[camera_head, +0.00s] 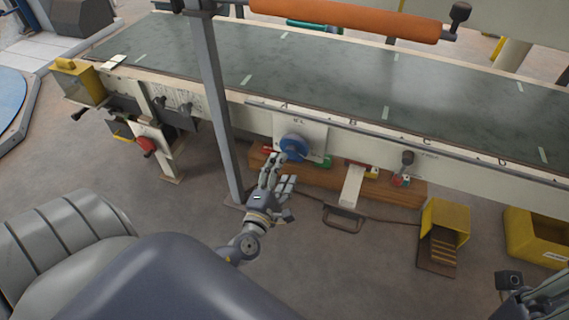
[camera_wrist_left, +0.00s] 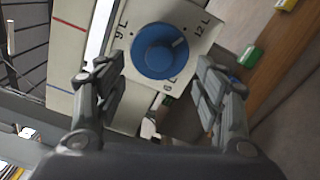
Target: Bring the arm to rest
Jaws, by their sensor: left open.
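My left gripper (camera_head: 277,183) is open in front of the machine's side, just below a blue round knob (camera_head: 295,147). In the left wrist view the two fingers of the gripper (camera_wrist_left: 160,90) stand apart, with the blue knob (camera_wrist_left: 159,50) seen between and beyond them. Nothing is held between the fingers. The knob sits on a white plate with litre marks around it, and its pointer line is toward the upper right in that view. At the lower right of the head view, part of my right arm (camera_head: 540,300) shows; its fingertips cannot be made out.
A long green-topped conveyor (camera_head: 330,85) spans the view, with a grey upright post (camera_head: 218,100) left of my left gripper. An orange roller (camera_head: 345,18) hangs above. A yellow foot pedal (camera_head: 445,222) and a yellow bin (camera_head: 535,237) stand on the floor at right.

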